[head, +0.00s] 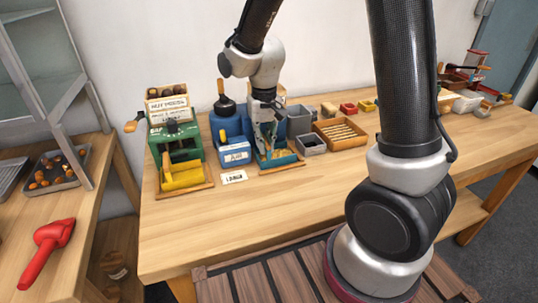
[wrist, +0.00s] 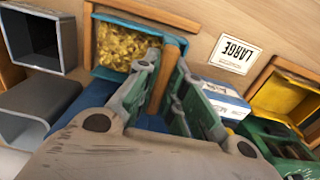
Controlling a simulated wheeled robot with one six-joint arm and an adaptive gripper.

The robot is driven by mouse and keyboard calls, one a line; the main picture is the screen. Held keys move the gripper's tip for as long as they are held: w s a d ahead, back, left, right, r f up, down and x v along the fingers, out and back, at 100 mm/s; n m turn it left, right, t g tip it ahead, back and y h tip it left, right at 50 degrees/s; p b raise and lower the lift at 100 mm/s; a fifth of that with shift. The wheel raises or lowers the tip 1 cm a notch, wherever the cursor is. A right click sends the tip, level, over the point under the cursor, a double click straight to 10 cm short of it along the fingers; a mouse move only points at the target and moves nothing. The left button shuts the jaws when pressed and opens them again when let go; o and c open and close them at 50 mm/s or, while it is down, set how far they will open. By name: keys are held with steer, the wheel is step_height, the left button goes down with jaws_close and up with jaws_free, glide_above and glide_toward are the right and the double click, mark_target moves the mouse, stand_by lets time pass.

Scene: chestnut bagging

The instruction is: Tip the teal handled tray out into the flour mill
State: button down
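The teal tray (wrist: 98,73) holds a heap of yellow-gold pieces and has a wooden handle (wrist: 171,65). In the head view the tray (head: 287,161) sits low on a wooden board at the front of a blue machine, partly hidden by my gripper. My gripper (head: 266,139) points down over the tray. In the wrist view its fingers (wrist: 167,75) lie along both sides of the wooden handle and look closed on it. A green machine (head: 160,138) with a side crank, a "NUT MEATS" sign and a yellow drawer (head: 182,176) stands to the left; it appears to be the mill.
A blue-and-white labelled box (head: 235,154) stands between the machines, with a "LARGE" card (head: 234,177) before it. Grey bins (head: 311,144) and a wooden crate (head: 340,145) stand to the right. The table's front (head: 230,230) is clear. A red scoop (head: 48,245) lies on the left bench.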

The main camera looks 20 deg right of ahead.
steer(key=shift+r, duration=2.55)
